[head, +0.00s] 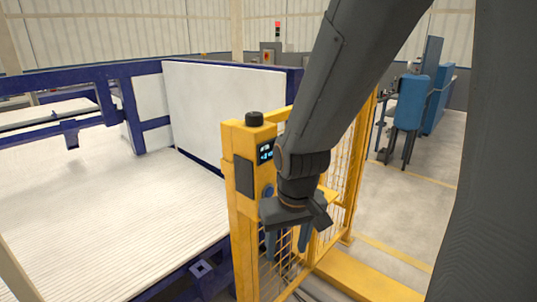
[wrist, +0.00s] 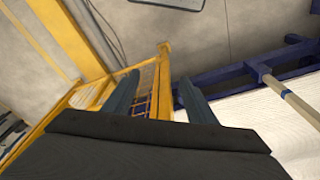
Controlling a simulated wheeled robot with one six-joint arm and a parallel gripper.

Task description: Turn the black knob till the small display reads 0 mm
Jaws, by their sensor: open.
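The black knob (head: 254,118) stands on top of the yellow post (head: 239,200) in the head view. The small display (head: 266,151) is on the post's face below the knob. It shows lit blue characters, too small to read surely. My gripper (head: 286,243) hangs in front of the post, lower than the knob and to its right, and does not touch the knob. In the wrist view my gripper (wrist: 155,95) has its two fingers apart with nothing held between them. The knob and the display do not show in the wrist view.
A yellow mesh fence (head: 345,190) runs from the post to the right, close behind my gripper. A blue frame (head: 125,110) with a white ribbed bed (head: 100,210) fills the left. A blue machine (head: 408,100) stands at the back right. Grey floor (head: 410,215) is open there.

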